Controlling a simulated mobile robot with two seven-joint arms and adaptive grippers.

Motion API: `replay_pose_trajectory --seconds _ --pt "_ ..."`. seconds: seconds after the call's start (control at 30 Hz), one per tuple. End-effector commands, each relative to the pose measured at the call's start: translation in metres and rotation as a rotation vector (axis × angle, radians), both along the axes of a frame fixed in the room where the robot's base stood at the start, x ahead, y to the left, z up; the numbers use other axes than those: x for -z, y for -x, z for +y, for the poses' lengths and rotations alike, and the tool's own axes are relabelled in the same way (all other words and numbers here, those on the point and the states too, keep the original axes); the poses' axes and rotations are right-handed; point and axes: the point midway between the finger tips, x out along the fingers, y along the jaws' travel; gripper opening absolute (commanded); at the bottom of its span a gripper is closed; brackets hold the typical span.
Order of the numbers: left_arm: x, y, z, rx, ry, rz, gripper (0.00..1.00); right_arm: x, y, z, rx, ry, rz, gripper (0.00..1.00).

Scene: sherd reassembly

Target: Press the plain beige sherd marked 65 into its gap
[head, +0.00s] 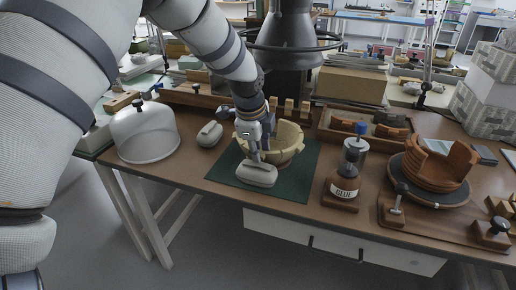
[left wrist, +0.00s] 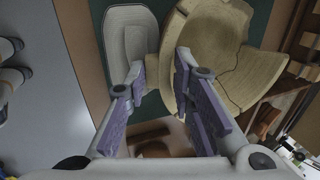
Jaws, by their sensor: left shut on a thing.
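The beige bowl (head: 287,143) stands on a green mat (head: 223,171); its rim is uneven. In the left wrist view the bowl (left wrist: 215,40) shows dark crack lines between its pieces. My left gripper (head: 259,154) points down at the bowl's near left side, above a pale grey rounded pad. The number 65 is not readable. My right gripper is not in view.
The pale grey pad (head: 258,176) lies on the mat's front part; a similar one (head: 209,134) lies to the left. A clear dome (head: 145,133) stands farther left. A glue bottle (head: 346,178) and a terracotta pot (head: 440,166) on a turntable stand right.

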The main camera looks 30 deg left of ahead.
Motion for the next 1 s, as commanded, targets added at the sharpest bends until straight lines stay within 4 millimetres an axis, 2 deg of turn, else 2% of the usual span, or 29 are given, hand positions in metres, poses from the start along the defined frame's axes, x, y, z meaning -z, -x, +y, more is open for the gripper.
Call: replay_pose_trajectory --seconds 0.27,0.3,0.4,0.73,0.87,1.0 --pt "0.002 0.001 0.000 0.000 0.001 0.004 0.03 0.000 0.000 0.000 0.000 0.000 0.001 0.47" --pt "0.002 0.001 0.000 0.000 0.001 0.004 0.27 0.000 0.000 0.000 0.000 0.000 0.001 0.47" --pt "0.002 0.001 0.000 0.000 0.001 0.004 0.46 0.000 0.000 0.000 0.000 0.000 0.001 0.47" --pt "-0.003 0.002 0.000 0.000 0.000 0.002 0.46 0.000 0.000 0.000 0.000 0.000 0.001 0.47" --pt "-0.029 0.009 -0.003 0.000 0.000 -0.002 0.46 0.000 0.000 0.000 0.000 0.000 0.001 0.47" --pt "-0.067 0.022 -0.006 0.000 0.000 -0.003 0.46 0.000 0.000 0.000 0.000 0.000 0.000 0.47"
